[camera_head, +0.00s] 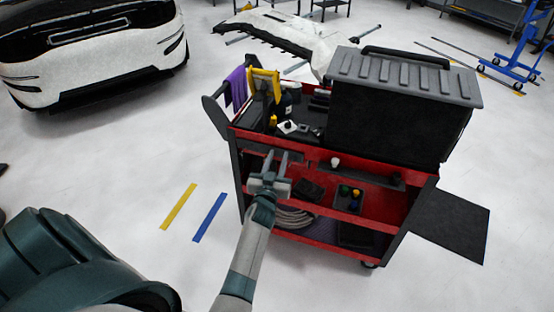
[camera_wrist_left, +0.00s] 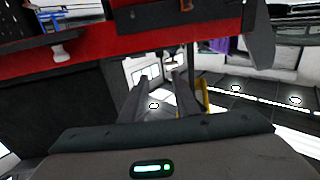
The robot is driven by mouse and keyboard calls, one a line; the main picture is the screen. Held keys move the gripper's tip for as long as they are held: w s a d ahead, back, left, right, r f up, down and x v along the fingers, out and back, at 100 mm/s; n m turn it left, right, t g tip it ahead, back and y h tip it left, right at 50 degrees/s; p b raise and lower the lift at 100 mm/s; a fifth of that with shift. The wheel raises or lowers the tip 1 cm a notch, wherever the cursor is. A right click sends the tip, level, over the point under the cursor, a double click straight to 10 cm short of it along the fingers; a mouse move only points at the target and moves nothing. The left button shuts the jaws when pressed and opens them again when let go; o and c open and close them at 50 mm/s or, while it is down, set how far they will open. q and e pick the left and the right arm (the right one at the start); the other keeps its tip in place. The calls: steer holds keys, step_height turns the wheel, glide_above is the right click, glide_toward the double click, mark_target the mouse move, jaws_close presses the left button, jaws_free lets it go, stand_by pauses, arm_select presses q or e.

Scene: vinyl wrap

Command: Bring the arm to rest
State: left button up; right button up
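My left gripper (camera_head: 276,158) is in front of the red and black tool cart (camera_head: 310,152), seen in the head view. Its two grey fingers point up and stand apart with nothing between them. In the left wrist view the fingers of the left gripper (camera_wrist_left: 160,88) also stand apart and empty, with the cart's red edge (camera_wrist_left: 120,42) across the top. My left forearm runs up from the bottom edge of the head view. I cannot tell whether the gripper touches the cart. My right gripper is in neither view.
A grey-lidded black box (camera_head: 400,110) stands on the cart. A purple cloth (camera_head: 237,88) hangs at its left side, by a yellow item (camera_head: 262,82). A white car (camera_head: 90,55) is at upper left. Floor with yellow tape (camera_head: 178,207) and blue tape (camera_head: 209,217) is clear.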

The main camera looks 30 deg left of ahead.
arm_select(q)
steer(key=s+d+f+m+g+h, duration=0.15)
steer(key=s+d+f, duration=0.35)
steer(key=f, duration=0.7)
steer(key=s+d+f+m+g+h, duration=0.1)
steer(key=s+d+f+g+h, duration=0.15)
steer(key=s+f, duration=0.7)
steer(key=s+d+f+m+g+h, duration=0.1)
steer(key=s+d+f+g, duration=0.3)
steer(key=f, duration=1)
steer(key=s+d+f+m+g+h, duration=0.1)
steer(key=s+d+f+g, duration=0.1)
steer(key=s+f, duration=0.7)
steer(key=s+d+f+m+g+h, duration=0.1)
steer(key=s+d+f, duration=0.3)
steer(key=s, duration=0.8)
steer(key=s+a+f+g, duration=0.1)
steer(key=s+f+g, duration=0.1)
steer(key=s, duration=0.9)
steer(key=s+f+m+g, duration=0.1)
steer(key=s+f+g, duration=0.1)
steer(key=s, duration=0.8)
steer(key=shift+s+a+f+g+b, duration=0.3)
steer(key=shift+s+a+f, duration=0.1)
steer(key=shift+f, duration=0.5)
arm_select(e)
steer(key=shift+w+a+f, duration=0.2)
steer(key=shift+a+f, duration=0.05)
